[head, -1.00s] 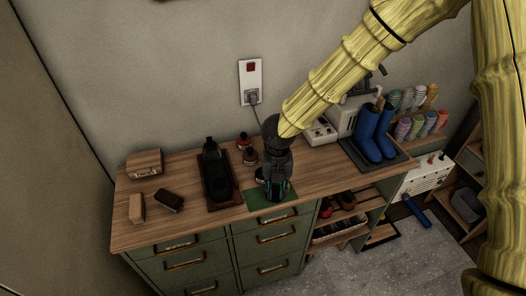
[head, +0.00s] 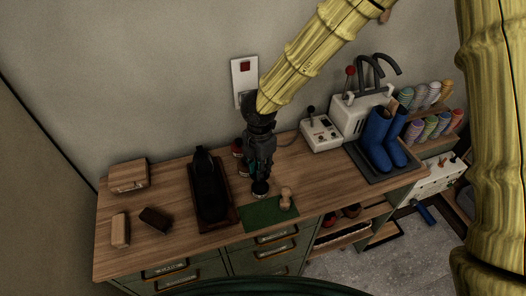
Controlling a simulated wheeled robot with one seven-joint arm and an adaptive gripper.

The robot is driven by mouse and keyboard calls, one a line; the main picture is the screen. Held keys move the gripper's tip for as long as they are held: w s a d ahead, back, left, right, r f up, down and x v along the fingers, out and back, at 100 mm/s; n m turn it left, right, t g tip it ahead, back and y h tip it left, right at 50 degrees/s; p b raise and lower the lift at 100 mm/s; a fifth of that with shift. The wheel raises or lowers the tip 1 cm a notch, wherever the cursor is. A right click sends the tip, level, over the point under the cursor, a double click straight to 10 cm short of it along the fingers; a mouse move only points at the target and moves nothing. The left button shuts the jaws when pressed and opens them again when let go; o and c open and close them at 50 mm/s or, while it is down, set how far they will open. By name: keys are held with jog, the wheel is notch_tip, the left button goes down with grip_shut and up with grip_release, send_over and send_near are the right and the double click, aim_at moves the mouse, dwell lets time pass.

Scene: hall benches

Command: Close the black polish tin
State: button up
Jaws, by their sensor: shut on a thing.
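The black polish tin (head: 260,194) is a small dark round shape with a pale edge at the back left of the green mat (head: 258,218). My gripper (head: 260,182) points down right over it, its fingers shut on the dark lid. The lid is mostly hidden by the fingers and hard to tell apart from the tin. I cannot tell whether the lid is seated on the tin or just above it.
A wooden dauber (head: 286,198) stands on the mat just right of my gripper. Red-topped tins (head: 238,148) stand behind left. A black shoe (head: 209,185) rests on a tray at left. Blue boots (head: 378,140) and a white machine (head: 320,133) are right.

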jog(key=shift+w+a, duration=0.15)
jog(key=shift+a, duration=0.05)
jog(key=shift+s+d+f+b, duration=0.1)
jog(key=shift+s+f+b, duration=0.15)
jog(key=shift+b, duration=0.1)
jog(key=shift+w+d+f+b, duration=0.1)
jog(key=shift+w+f+b, duration=0.05)
jog(key=shift+f+b, duration=0.3)
jog(key=shift+w+d+f+b, duration=0.15)
jog(key=shift+f+b, duration=0.1)
jog(key=shift+f, duration=0.3)
jog(key=shift+s+a+f+b, duration=0.1)
jog(key=shift+s+f+b, duration=0.1)
jog(key=shift+f+b, duration=1)
jog(key=shift+f, duration=0.6)
jog(key=shift+f, duration=0.15)
dwell(0.3)
jog(key=o, duration=0.9)
